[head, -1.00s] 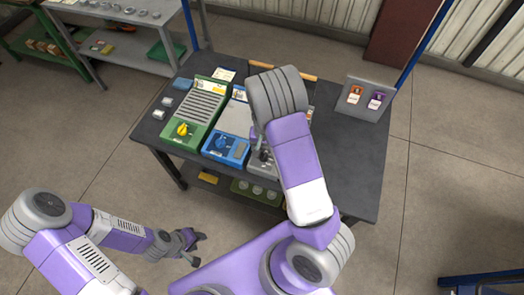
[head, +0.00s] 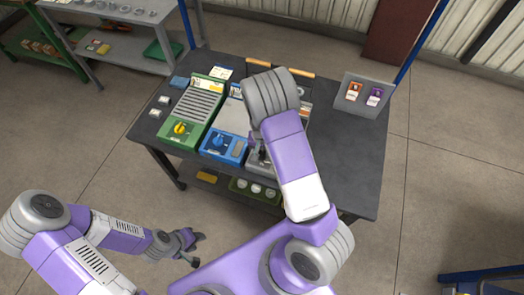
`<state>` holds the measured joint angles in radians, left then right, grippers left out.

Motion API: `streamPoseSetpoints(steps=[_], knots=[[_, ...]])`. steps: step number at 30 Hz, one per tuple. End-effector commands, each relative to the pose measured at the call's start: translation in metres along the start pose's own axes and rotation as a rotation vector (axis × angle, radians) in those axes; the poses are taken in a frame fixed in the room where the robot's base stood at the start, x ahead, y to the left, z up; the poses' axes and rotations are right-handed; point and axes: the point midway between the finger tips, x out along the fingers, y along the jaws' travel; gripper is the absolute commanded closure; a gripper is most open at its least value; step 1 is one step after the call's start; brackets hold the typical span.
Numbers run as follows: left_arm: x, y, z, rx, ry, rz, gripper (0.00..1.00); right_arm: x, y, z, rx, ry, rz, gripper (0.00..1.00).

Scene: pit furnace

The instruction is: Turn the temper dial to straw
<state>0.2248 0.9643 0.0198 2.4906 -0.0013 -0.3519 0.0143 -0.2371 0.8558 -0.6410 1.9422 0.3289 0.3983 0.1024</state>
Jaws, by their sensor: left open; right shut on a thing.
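A green unit (head: 176,141) with a yellow dial (head: 180,129), a blue unit (head: 213,152) with a blue dial (head: 219,141) and a grey unit (head: 253,168) stand side by side on the dark table. My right gripper (head: 258,160) is at the front panel of the grey unit, pointing down and shut on a dial there. That dial is mostly hidden by the gripper and arm, and its setting cannot be read. The word straw is not legible anywhere. My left gripper (head: 195,246) is open and empty, low in front of the table.
Cards in a stand (head: 362,96) are at the table's back right. Small white blocks (head: 160,106) lie at its left edge. A lower shelf holds a green tray (head: 255,192). The right part of the tabletop (head: 345,165) is clear.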

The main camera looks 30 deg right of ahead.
Motion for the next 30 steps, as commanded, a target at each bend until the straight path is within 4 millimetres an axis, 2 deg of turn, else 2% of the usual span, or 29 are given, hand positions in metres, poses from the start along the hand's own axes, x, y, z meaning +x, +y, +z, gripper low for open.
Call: streamPoseSetpoints(steps=[11, 30], knots=[[-0.006, 0.002, 0.000, 0.000, 0.000, 0.000, 0.57, -0.001, 0.001, 0.000, 0.086, -0.001, 0.001, 0.94], [-0.029, 0.011, 0.001, 0.000, 0.000, 0.000, 0.57, -0.002, 0.002, 0.001, 0.555, -0.001, 0.001, 0.94]])
